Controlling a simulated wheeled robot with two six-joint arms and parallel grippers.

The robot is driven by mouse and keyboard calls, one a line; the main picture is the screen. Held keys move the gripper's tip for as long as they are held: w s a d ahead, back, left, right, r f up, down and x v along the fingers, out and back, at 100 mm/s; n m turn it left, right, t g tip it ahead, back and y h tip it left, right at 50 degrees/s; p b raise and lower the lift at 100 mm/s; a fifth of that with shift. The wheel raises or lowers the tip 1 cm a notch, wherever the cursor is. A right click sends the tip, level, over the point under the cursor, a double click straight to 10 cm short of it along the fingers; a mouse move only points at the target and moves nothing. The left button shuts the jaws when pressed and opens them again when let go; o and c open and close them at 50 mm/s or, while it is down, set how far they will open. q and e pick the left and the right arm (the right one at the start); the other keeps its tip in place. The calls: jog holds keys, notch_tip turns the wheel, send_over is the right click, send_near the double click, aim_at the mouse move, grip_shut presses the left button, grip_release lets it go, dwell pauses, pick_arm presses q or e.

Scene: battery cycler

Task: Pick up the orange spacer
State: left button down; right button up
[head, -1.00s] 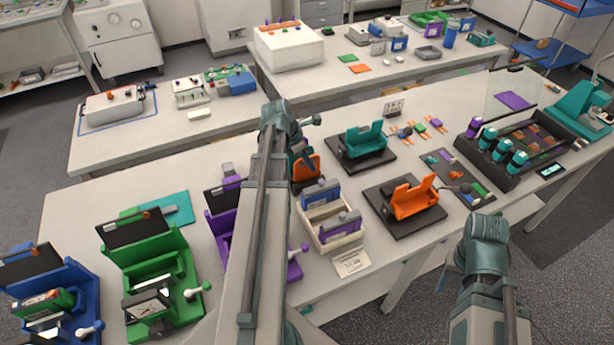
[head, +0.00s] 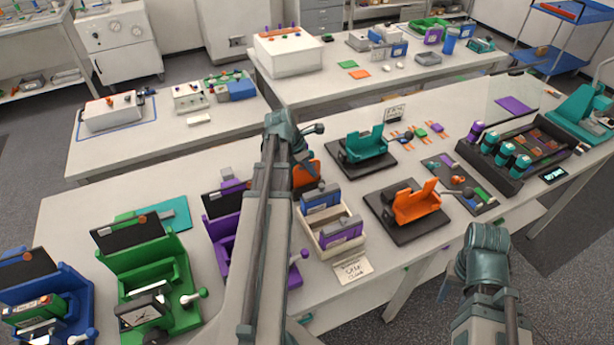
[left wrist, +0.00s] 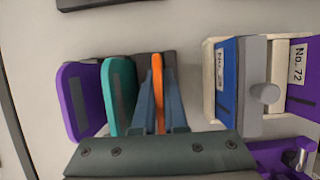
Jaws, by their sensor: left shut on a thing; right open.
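The orange spacer (left wrist: 157,77) is a thin plate, seen edge-on in the left wrist view. It stands between the two blue-grey fingers of my left gripper (left wrist: 160,105), which is shut on it. In the head view, part of the orange spacer (head: 306,174) shows beside my left gripper (head: 303,180), partly hidden by my arm. A teal plate (left wrist: 119,90) and a purple plate (left wrist: 82,100) stand to its left in the wrist view. A dark grey piece (left wrist: 169,62) lies behind it. My right gripper (head: 444,286) is mostly hidden beside my right arm, off the table's front edge.
A cream crate (head: 330,246) with blue and purple blocks stands just right of the spacer. An orange fixture (head: 415,203) and a teal fixture (head: 363,145) stand farther right. Purple (head: 222,240) and green (head: 155,270) stations stand left.

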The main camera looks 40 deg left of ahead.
pick_arm(q)
jog(key=shift+r, duration=0.1)
notch_tip(320, 180, up, 10)
jog(key=p, duration=1)
